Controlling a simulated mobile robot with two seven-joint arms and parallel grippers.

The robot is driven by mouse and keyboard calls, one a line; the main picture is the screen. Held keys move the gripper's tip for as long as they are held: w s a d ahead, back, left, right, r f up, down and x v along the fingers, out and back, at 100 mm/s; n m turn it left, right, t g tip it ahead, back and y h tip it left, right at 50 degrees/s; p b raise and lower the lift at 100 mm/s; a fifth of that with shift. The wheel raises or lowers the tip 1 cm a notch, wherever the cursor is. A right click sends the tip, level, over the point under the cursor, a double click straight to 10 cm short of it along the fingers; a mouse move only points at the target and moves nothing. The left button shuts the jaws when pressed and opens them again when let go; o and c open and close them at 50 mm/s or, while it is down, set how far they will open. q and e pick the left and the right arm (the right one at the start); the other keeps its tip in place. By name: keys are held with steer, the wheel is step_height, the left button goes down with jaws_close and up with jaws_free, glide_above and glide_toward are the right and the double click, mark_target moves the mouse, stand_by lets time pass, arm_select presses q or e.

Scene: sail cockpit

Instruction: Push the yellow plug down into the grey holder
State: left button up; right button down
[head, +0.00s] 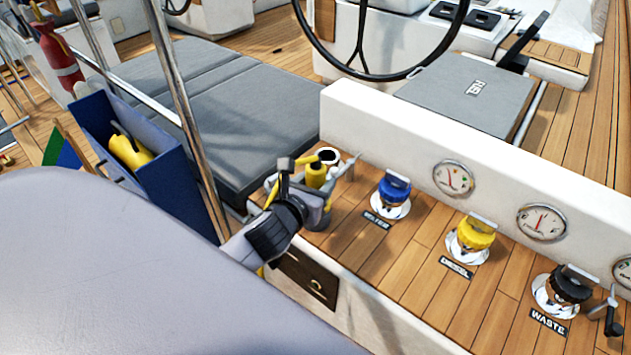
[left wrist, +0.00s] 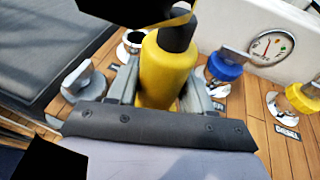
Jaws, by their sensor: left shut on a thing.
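The yellow plug (head: 316,176) stands roughly upright at the left end of the wooden ledge. In the left wrist view the plug (left wrist: 165,72) is a large yellow cylinder with a black top. My left gripper (head: 312,192) is shut on the plug, with one grey finger on either side of it in the left wrist view. Grey parts (head: 318,216) show below the plug in the head view; I cannot tell whether they are the grey holder or my fingers. The plug's lower end is hidden, so its seating cannot be seen. My right gripper is not in view.
A white ring with a dark opening (head: 328,156) is close behind the plug. Blue (head: 394,186), yellow (head: 475,233) and black (head: 568,285) caps stand rightward along the ledge. A white wall (head: 400,130) with gauges runs behind. A blue box (head: 150,170) and steel rail are left.

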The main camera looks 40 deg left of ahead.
arm_select(q)
steer(key=shift+r+p, duration=0.1)
steer(key=shift+p, duration=0.3)
stand_by(0.3)
steer(key=shift+f+b, duration=0.4)
steer(key=shift+f, duration=0.25)
steer(key=o, duration=1)
steer(key=shift+p+v, duration=0.75)
steer(key=shift+v, duration=0.45)
steer(key=p+v, duration=0.2)
steer(key=v, duration=0.6)
steer(key=shift+s, duration=0.3)
